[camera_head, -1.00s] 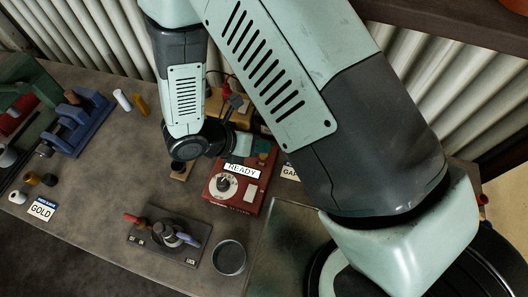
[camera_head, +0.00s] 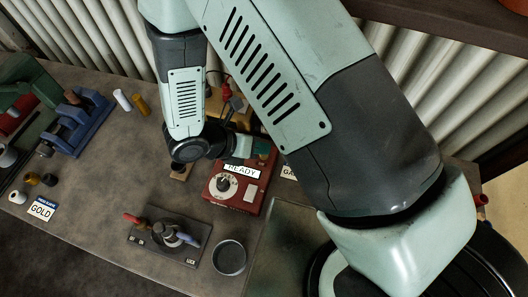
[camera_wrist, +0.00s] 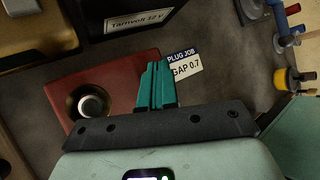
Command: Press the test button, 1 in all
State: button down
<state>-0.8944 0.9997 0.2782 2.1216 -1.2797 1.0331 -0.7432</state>
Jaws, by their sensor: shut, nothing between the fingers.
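A red box (camera_head: 226,198) stands on the bench with a READY display (camera_head: 242,171), a white dial (camera_head: 223,186) and a small pale plate (camera_head: 251,193). My gripper (camera_head: 264,151) is over its far edge in the head view and partly hides that end. In the wrist view my shut green fingers (camera_wrist: 156,88) are empty, over the right part of a red surface (camera_wrist: 62,92). A round dark-rimmed part with a silvery top (camera_wrist: 90,103) sits left of them; I cannot tell whether it is the test button. Contact is unclear.
A dark plate with a red-handled lever (camera_head: 160,238) and a round dish (camera_head: 229,257) stand in front. A blue vise (camera_head: 80,120) is at left. A box marked with volts (camera_wrist: 125,20) and a GAP 0.7 card (camera_wrist: 186,68) lie close to my fingers.

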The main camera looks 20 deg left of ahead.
jog(key=shift+f, duration=0.6)
dwell(0.8)
jog(key=shift+r, duration=0.9)
jog(key=shift+r, duration=0.1)
jog(key=shift+r, duration=2.45)
